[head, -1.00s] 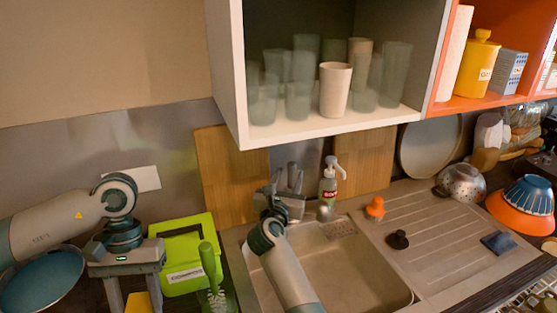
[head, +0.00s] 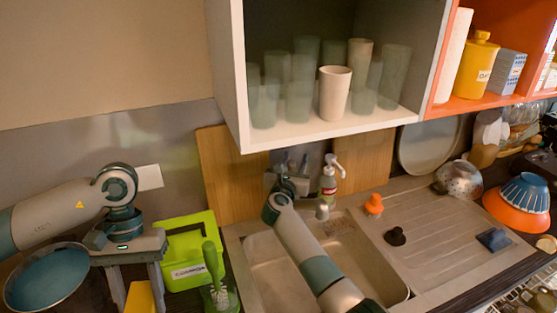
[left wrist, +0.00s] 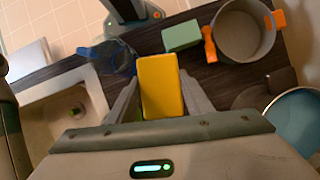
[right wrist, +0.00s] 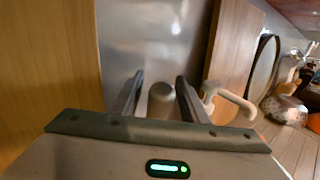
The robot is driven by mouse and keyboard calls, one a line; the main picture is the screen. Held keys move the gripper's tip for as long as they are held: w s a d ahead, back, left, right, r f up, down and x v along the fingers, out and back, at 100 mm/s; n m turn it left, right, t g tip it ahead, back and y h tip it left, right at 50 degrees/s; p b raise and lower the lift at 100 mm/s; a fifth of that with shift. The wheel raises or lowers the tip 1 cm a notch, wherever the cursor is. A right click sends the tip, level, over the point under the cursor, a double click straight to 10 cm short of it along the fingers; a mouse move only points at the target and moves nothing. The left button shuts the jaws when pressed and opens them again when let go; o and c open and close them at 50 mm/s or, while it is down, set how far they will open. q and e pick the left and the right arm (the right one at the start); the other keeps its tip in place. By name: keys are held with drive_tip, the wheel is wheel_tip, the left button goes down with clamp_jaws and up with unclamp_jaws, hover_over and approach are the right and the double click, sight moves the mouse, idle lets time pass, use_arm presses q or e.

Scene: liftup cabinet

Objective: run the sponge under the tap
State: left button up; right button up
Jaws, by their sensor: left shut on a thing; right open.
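My left gripper (head: 135,290) is at the lower left of the head view. It is shut on the yellow sponge (left wrist: 162,86), which stands between its fingers in the left wrist view; the sponge also shows in the head view (head: 140,298). My right gripper (head: 287,170) is at the back of the sink (head: 365,268), in front of the wall. In the right wrist view its fingers (right wrist: 160,92) are apart, with a grey rounded cylinder (right wrist: 161,97), apparently part of the tap, between or beyond them. Contact cannot be told. The tap is largely hidden in the head view.
A soap bottle (head: 328,183) stands right of the right gripper. A cabinet with cups (head: 335,92) hangs above. A blue pan (head: 48,280) is far left. Several small things lie on the drainboard (head: 430,225).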

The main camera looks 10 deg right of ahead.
clamp_jaws()
use_arm(q)
drive_tip(key=shift+f+b, duration=0.4)
drive_tip(key=shift+f, duration=0.05)
use_arm(e)
drive_tip(key=shift+f, duration=0.1)
drive_tip(key=b, duration=0.3)
drive_tip(key=s+t+b, duration=0.1)
drive_tip(key=b, duration=0.2)
drive_tip(key=shift+a+t+h+b, duration=0.2)
drive_tip(key=shift+t+h+b, duration=0.1)
drive_tip(key=shift+b, duration=0.1)
use_arm(q)
wheel_tip(320, 180, down, 8)
drive_tip(key=shift+r+b, duration=0.15)
drive_tip(key=shift+b, duration=0.3)
use_arm(e)
drive_tip(key=shift+s, duration=0.15)
unclamp_jaws()
drive_tip(key=shift+a, duration=0.1)
